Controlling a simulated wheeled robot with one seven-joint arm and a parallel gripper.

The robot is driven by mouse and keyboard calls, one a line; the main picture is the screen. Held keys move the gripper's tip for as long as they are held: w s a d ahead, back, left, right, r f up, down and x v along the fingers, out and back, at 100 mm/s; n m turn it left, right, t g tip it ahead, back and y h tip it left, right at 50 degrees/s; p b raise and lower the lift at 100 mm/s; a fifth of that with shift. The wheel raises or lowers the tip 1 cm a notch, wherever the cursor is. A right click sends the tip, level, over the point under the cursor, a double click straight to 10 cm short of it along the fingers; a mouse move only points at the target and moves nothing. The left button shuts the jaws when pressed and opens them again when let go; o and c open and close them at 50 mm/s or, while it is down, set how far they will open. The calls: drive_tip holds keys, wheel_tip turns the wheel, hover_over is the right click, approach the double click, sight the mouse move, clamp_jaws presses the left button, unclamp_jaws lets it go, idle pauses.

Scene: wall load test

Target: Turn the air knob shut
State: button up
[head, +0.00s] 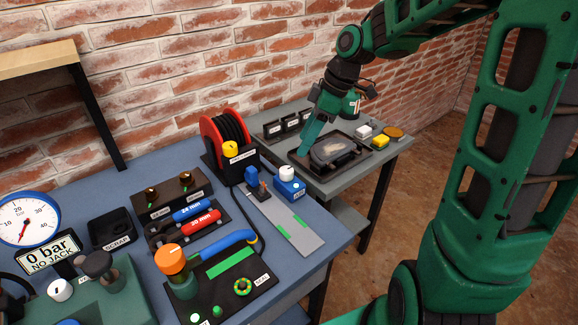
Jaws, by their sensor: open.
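No knob carries a label I can read as air. A yellow knob (230,149) sits on the front of the red hose reel (221,132), above a white label too small to read. A white knob (287,173) tops a blue block (289,189) to its right. Another white knob (60,289) is on the green unit at lower left. My gripper (328,133) is open above the grey side table, to the right of the reel and clear of all these knobs. I cannot see anything between its fingers.
A black tray (298,161) with a grey piece lies below my gripper on the side table (395,150). Yellow and white blocks lie beside it. The blue bench holds a gauge (24,222), a "0 bar NO JACK" display (48,252), red and blue tools, and an orange-topped post (171,262).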

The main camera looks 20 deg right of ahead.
sight(287, 169)
drive_tip(key=x, duration=1.1)
drive_tip(key=shift+w+a+r, duration=0.1)
drive_tip(key=shift+w+a, duration=0.05)
drive_tip(key=shift+w, duration=0.05)
drive_tip(key=c, duration=1)
drive_tip(key=shift+c, duration=0.2)
